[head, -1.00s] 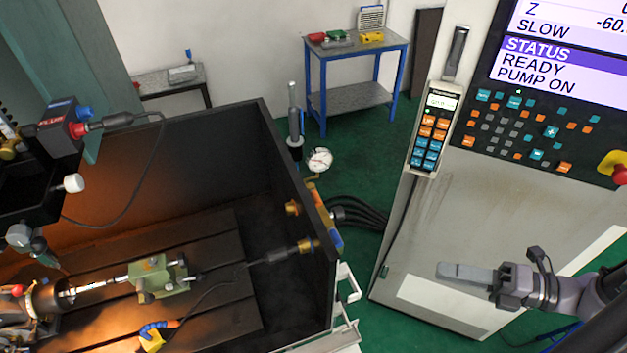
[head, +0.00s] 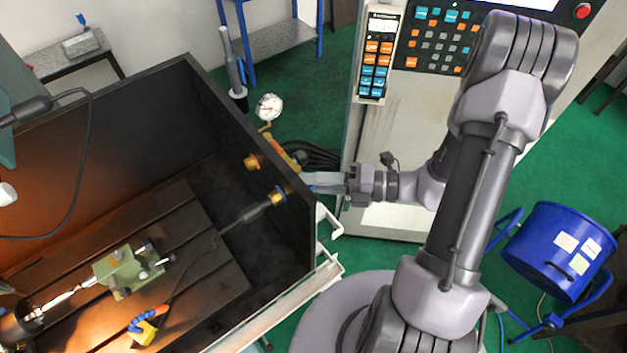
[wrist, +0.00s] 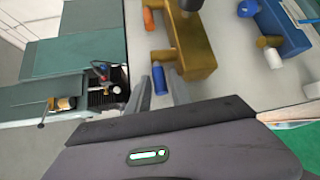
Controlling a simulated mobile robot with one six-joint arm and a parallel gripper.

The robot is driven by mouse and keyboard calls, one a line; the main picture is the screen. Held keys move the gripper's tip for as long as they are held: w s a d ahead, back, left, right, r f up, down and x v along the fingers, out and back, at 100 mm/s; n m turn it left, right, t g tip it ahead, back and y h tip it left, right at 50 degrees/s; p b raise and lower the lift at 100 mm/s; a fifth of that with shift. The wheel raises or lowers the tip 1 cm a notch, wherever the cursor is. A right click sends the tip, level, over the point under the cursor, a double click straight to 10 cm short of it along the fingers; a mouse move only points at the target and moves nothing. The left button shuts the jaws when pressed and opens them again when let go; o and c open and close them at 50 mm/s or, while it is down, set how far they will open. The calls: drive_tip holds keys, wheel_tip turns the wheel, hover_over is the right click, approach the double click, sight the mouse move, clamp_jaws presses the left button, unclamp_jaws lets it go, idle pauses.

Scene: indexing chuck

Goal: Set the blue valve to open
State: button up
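In the wrist view, a brass manifold (wrist: 187,50) carries a blue valve handle (wrist: 159,79) at its lower side and an orange handle (wrist: 148,19) at its upper side. My gripper (wrist: 161,84) is open, its two grey fingers apart with the blue handle showing between them; I cannot tell whether either finger touches it. In the head view, my gripper (head: 312,181) is at the outer side of the machine's right wall. The manifold (head: 286,153) shows only partly there, behind the wall and my gripper.
The dark machine enclosure (head: 189,82) stands at left, with a green fixture (head: 122,271) inside. A pressure gauge (head: 268,106) rises near the manifold. The control cabinet (head: 411,112) stands behind my arm. A blue drum (head: 559,250) is at right. A second blue body (wrist: 278,28) shows at the wrist view's upper right.

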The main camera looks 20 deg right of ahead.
drive_tip(key=shift+d, duration=0.15)
clamp_jaws()
drive_tip(key=shift+w+d+r+n+g+p, duration=0.1)
drive_tip(key=shift+w+d+n+g+p, duration=0.45)
drive_tip(key=shift+n+g, duration=1.8)
drive_tip(key=shift+w+d+f+n+g+p, duration=0.1)
drive_tip(key=shift+w+d+n+g+p, duration=0.2)
drive_tip(key=shift+w+n+g+p, duration=1.9)
drive_tip(key=shift+s+d+r+n+g+b, duration=0.1)
drive_tip(key=shift+s+d+n+g+b, duration=0.95)
drive_tip(key=shift+g, duration=2.5)
drive_tip(key=shift+w+a+n+h+p, duration=0.3)
drive_tip(key=shift+w+a+n, duration=0.2)
drive_tip(key=shift+w+a, duration=0.15)
